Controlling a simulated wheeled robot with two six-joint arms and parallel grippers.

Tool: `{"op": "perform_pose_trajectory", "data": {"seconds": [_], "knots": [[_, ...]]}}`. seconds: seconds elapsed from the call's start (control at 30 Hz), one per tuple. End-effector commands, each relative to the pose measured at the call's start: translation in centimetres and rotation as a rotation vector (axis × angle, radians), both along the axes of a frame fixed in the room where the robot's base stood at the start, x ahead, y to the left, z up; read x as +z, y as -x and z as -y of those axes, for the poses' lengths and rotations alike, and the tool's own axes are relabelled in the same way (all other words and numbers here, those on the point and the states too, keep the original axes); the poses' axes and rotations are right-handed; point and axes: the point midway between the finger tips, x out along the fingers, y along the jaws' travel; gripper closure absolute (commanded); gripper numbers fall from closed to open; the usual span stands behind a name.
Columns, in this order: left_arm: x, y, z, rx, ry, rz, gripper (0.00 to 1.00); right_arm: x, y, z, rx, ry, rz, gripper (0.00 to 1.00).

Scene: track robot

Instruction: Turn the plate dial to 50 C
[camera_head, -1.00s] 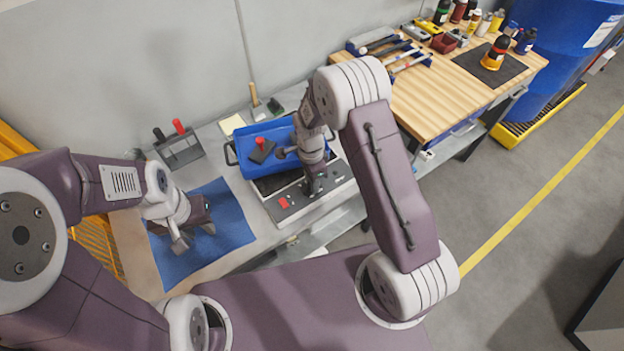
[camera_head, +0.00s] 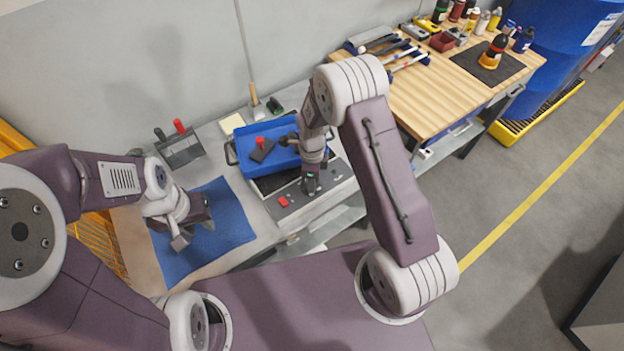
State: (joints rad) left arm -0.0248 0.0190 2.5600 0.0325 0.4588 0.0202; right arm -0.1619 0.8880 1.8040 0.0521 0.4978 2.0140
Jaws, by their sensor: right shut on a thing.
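The plate is a low unit with a grey front panel (camera_head: 296,204) and a red switch (camera_head: 283,201), with a blue tray (camera_head: 240,153) over its back part. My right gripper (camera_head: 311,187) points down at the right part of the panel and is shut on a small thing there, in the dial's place. The fingers hide the dial, so its mark and setting cannot be read. My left gripper (camera_head: 206,224) hangs over the blue mat (camera_head: 227,204) at the left, away from the plate. Its fingertips are too unclear to tell open from shut.
A dark rack with a red-topped item (camera_head: 180,127) stands behind the mat. A red-knobbed dark piece (camera_head: 262,150) lies in the tray. A wooden bench (camera_head: 440,95) with tools and bottles stands to the right.

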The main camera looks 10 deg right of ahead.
Motion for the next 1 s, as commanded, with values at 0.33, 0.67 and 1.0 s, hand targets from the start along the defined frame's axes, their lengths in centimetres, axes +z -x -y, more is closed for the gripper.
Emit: {"op": "perform_pose_trajectory", "data": {"seconds": [0.33, 0.67, 1.0], "knots": [[0.0, 0.0, 0.0, 0.0, 0.0, 0.0, 0.67, 0.1, -0.1, -0.1, -0.002, -0.001, 0.002, 1.0], [0.0, 0.0, 0.0, 0.0, 0.0, 0.0, 0.67, 0.0, -0.1, 0.0, -0.001, 0.0, 0.002, 0.5], [-0.3, 0.0, 0.0, 0.0, 0.0, 0.0, 0.67, 4.7, -0.4, 0.0, 0.0, -0.002, 0.008, 0.5]]}}
